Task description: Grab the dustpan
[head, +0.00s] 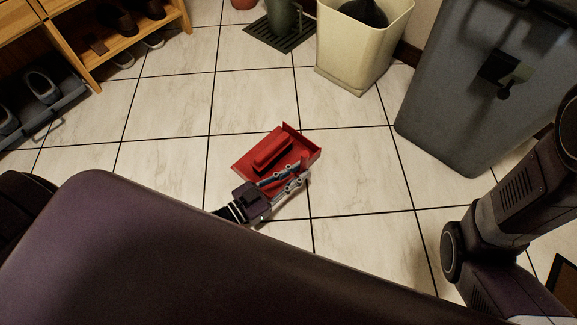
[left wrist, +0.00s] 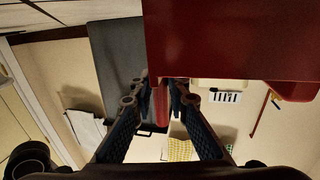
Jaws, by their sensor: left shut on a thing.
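A red dustpan (head: 298,145) is in the middle of the head view over the tiled floor, with a red block-like part (head: 271,148) on top of it. My left gripper (head: 291,178) is at the near side of the dustpan. In the left wrist view my left gripper's fingers (left wrist: 162,110) are closed around a narrow red part, the dustpan's handle (left wrist: 160,105), and the dustpan's body (left wrist: 230,40) fills the upper right. I cannot tell for sure whether the dustpan touches the floor. My right gripper is not in view.
A cream bin (head: 355,50) stands at the back, with a large grey bin (head: 455,90) to its right. A wooden shoe rack (head: 135,45) and a grey shoe tray (head: 62,100) are at the left. A dark drain mat (head: 262,32) lies at the back. The tiles around the dustpan are clear.

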